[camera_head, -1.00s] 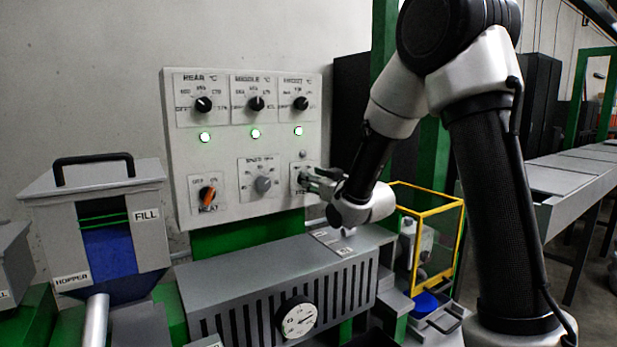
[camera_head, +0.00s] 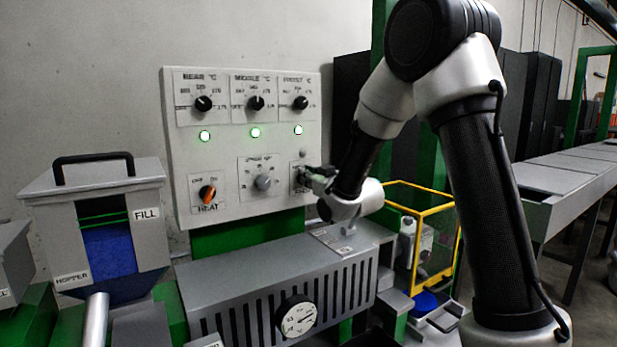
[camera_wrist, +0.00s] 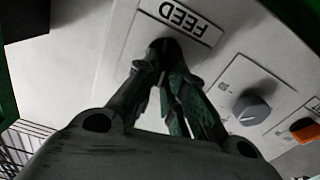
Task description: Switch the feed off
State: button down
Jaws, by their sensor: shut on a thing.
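The control panel (camera_head: 216,147) stands upright on the wall side. The feed switch plate (camera_head: 297,167) is at its lower right, mostly behind my gripper in the head view. In the wrist view the FEED label (camera_wrist: 181,19) is upside down, just beyond my fingertips. My gripper (camera_head: 309,176) is at this plate. In the wrist view its fingers (camera_wrist: 166,50) come together on the dark feed knob (camera_wrist: 160,45). The fingertips cover most of the knob, so its setting cannot be read.
Left of the feed plate are a grey speed knob (camera_head: 263,183) and an orange heat switch (camera_head: 207,193). Three dials sit above, each over a lit green lamp. A vented grey housing (camera_head: 235,275) with a round gauge (camera_head: 297,316) lies below. A yellow-framed guard (camera_head: 432,212) stands right.

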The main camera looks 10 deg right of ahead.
aim_at(300, 141)
jog(key=n, duration=0.4)
jog(key=shift+s+a+f, duration=0.1)
jog(key=shift+a, duration=0.2)
jog(key=c, duration=1.5)
grip_release()
notch_tip(300, 141, up, 10)
